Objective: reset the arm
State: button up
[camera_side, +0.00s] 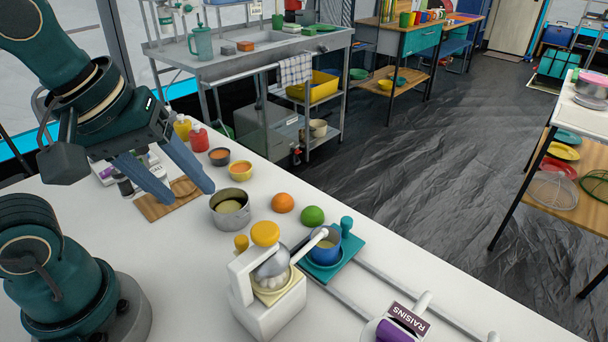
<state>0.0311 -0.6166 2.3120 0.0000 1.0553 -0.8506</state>
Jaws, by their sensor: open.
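My gripper (191,196) is open, its two blue-grey fingers spread and pointing down to the right, with nothing seen between them. It hangs at the left of the view, in front of a wooden board (158,208) on the white table. A metal pot (231,208) with pale contents stands just right of the fingertips. Whether the fingers touch anything below them I cannot tell. My arm comes in from the upper left.
On the white table (185,285) are an orange (283,202), a green fruit (312,216), a white juicer-like device (270,283), a blue cup (325,247) on a teal slide, bottles (198,137), small bowls (240,169) and a raisins dispenser (403,322).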

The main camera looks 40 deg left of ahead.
jog(key=shift+s+a+f+m+t, duration=0.1)
jog(key=shift+f+m+t, duration=0.15)
jog(key=shift+m, duration=1.3)
jog(key=shift+s+a+f+m+t, duration=0.15)
jog(key=shift+f+m, duration=0.2)
jog(key=shift+m, duration=1.25)
jog(key=shift+a+f+m+t, duration=0.1)
jog(key=shift+f+m+t, duration=0.15)
jog(key=shift+m, duration=1.3)
